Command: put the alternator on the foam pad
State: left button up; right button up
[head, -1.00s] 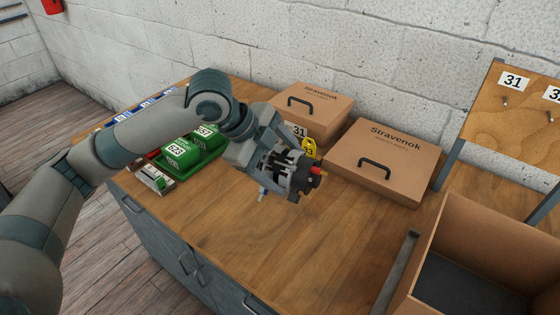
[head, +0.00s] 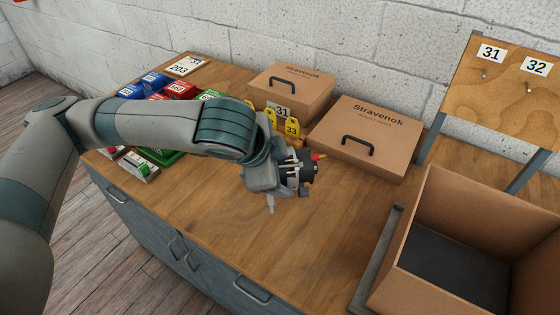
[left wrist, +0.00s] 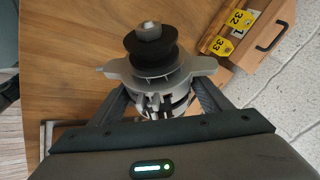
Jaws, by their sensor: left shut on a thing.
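The alternator (head: 307,165) is a silver and black part with a dark pulley and a red terminal. My left gripper (head: 284,178) is shut on it and holds it above the wooden bench. In the left wrist view the alternator (left wrist: 153,62) sits between the two fingers (left wrist: 160,100), pulley outward. A dark grey pad (head: 450,268), which looks like the foam pad, lies in the bottom of the open cardboard box at the right. The alternator is well to the left of that box, apart from it. My right gripper is not in view.
The open box (head: 478,208) has high walls. Two closed Stravenok cases (head: 367,140) stand at the back, with yellow number tags (head: 291,128) beside them. Blue, red and green bins (head: 152,84) are at the left. A pegboard (head: 505,85) stands behind the box.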

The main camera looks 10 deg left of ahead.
pick_arm(q)
jog(key=shift+s+r+n+y, duration=0.1)
jog(key=shift+s+n+y, duration=0.15)
jog(key=shift+n+y, duration=0.55)
jog(key=shift+s+a+n+y, duration=0.15)
jog(key=shift+n, duration=0.45)
jog(key=shift+s+a+n+y, duration=0.1)
jog(key=shift+n+y, duration=0.05)
jog(key=shift+n, duration=0.45)
jog(key=n, duration=0.1)
jog(key=a+n+y, duration=0.2)
jog(key=shift+s+f+n, duration=0.35)
jog(key=shift+n, duration=0.05)
jog(key=shift+a+n+y, duration=0.6)
jog(key=shift+a+n, duration=0.05)
jog(key=shift+n, duration=0.35)
jog(key=a+r+n+g+y, duration=0.1)
jog(key=a+n+g+y, duration=0.1)
jog(key=a+n, duration=0.3)
jog(key=shift+a+r+n+g+y, duration=0.25)
jog(key=shift+a+n+g+y, duration=0.05)
jog(key=shift+a+n, duration=0.15)
